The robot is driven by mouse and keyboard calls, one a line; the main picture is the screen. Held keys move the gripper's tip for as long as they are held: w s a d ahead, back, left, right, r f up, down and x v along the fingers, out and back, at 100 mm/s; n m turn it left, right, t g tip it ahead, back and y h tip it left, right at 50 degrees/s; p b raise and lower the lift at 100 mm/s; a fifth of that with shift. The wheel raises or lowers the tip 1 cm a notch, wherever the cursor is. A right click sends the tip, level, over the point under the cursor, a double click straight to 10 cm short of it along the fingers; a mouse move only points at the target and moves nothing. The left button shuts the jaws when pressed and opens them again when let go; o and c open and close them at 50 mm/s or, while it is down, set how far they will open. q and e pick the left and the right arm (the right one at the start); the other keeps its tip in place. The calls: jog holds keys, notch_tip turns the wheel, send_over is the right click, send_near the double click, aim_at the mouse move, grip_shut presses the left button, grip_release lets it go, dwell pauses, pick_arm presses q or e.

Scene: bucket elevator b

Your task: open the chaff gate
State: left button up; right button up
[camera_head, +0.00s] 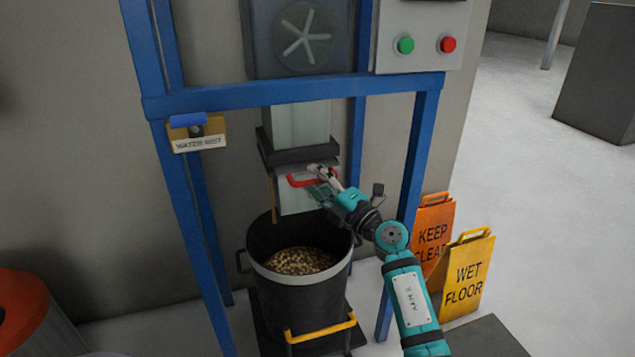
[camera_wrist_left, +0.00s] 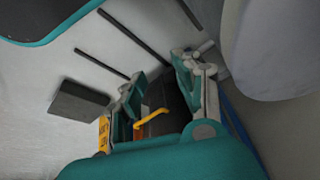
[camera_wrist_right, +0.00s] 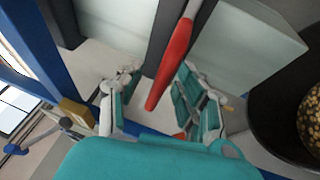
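The chaff gate (camera_head: 296,199) is a pale plate low on the chute, with a red handle (camera_head: 298,181) across its upper part. My right gripper (camera_head: 322,183) is at the right end of this handle. In the right wrist view, the red handle (camera_wrist_right: 172,66) runs between the spread fingers of my right gripper (camera_wrist_right: 160,82), with gaps at both sides. It looks open and not closed on the handle. My left gripper (camera_wrist_left: 165,85) shows only in the left wrist view, open and with nothing gripped.
A black bucket (camera_head: 262,270) of grain stands below the chute. Blue frame posts (camera_head: 417,150) flank the chute. An orange sign (camera_head: 432,213) and a yellow wet-floor sign (camera_head: 466,285) stand at the right. A control box (camera_head: 425,25) hangs above.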

grip_shut()
dwell(0.5)
